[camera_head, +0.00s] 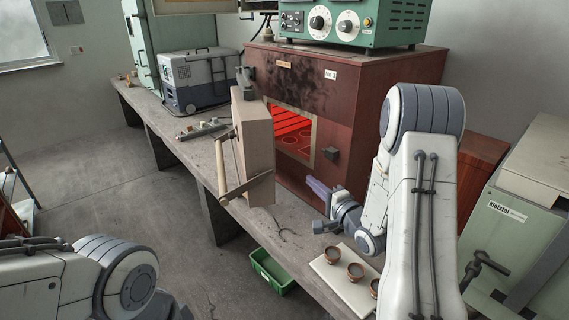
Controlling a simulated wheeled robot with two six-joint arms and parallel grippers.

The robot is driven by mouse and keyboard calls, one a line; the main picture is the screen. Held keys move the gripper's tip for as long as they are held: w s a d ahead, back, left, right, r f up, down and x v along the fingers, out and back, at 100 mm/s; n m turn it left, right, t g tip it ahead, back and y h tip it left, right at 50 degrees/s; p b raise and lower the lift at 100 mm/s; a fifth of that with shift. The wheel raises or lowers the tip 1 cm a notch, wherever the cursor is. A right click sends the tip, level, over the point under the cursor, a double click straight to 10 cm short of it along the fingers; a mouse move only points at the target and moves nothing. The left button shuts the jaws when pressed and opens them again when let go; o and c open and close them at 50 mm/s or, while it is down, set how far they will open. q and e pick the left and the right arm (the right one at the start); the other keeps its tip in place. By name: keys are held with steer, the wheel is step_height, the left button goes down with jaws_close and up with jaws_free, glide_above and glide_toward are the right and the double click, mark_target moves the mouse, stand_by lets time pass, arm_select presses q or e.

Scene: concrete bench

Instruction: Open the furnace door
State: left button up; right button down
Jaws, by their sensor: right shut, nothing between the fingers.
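The furnace (350,108) is a red-brown box with soot on its front, standing on the bench. Its door (257,140), a thick pale block with a long bar handle (228,165), stands swung open to the left. The opening shows a glowing red chamber (290,130). My right gripper (318,190) is shut and empty, in front of the furnace below the opening and to the right of the door. It appears apart from the door and the handle. My left arm shows at the lower left, but its gripper is out of view.
A green control unit (350,22) stands on the furnace. A pale board (335,278) with small brown cups lies on the bench (262,222) near my right arm. A grey cool box (200,80) and small tools sit to the left. A green crate (270,270) is on the floor.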

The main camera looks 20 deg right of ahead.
steer(key=w+a+p, duration=0.3)
steer(key=w+a, duration=0.2)
steer(key=w, duration=0.5)
steer(key=shift+a+r+p, duration=0.15)
steer(key=shift+p, duration=0.2)
